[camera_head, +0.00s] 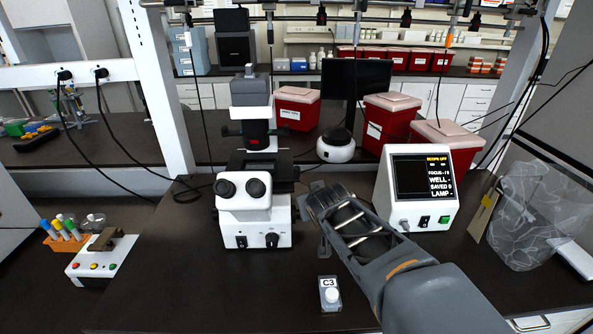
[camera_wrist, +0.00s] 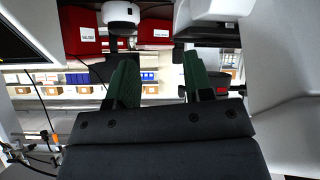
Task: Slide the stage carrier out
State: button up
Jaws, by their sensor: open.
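The white and black microscope (camera_head: 254,205) stands on the dark bench left of the picture's centre. Its dark stage (camera_head: 283,171) sits behind the eyepieces; I cannot make out the stage carrier as a separate part. My gripper (camera_head: 312,205) is just right of the microscope, apart from it. In the wrist view my gripper (camera_wrist: 159,62) shows two green fingers spread apart with nothing between them. A dark stage-like part (camera_wrist: 208,31) and white microscope body (camera_wrist: 222,8) show at the upper right there, beyond the right finger.
A control box with a screen (camera_head: 421,187) stands right of my arm. A small block marked C3 (camera_head: 329,294) lies on the bench in front.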

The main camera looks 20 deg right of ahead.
aim_at(299, 171)
jog(key=w+d+r+n+t+y+b, duration=0.2)
jog(key=w+d+t, duration=0.3)
jog(key=w+d, duration=0.1)
jog(key=w+a+f+n+y, duration=0.1)
jog(key=w+y, duration=0.2)
jog(key=w+a+n+y, duration=0.1)
jog(key=w+a+y, duration=0.1)
jog(key=w, duration=0.2)
jog(key=w+a+f+n+t+y+b, duration=0.1)
jog(key=w+a+n+y, duration=0.1)
jog(key=w+y, duration=0.1)
jog(key=shift+w+f+y, duration=0.3)
jog(key=shift+w+f, duration=0.05)
grip_shut()
dwell(0.4)
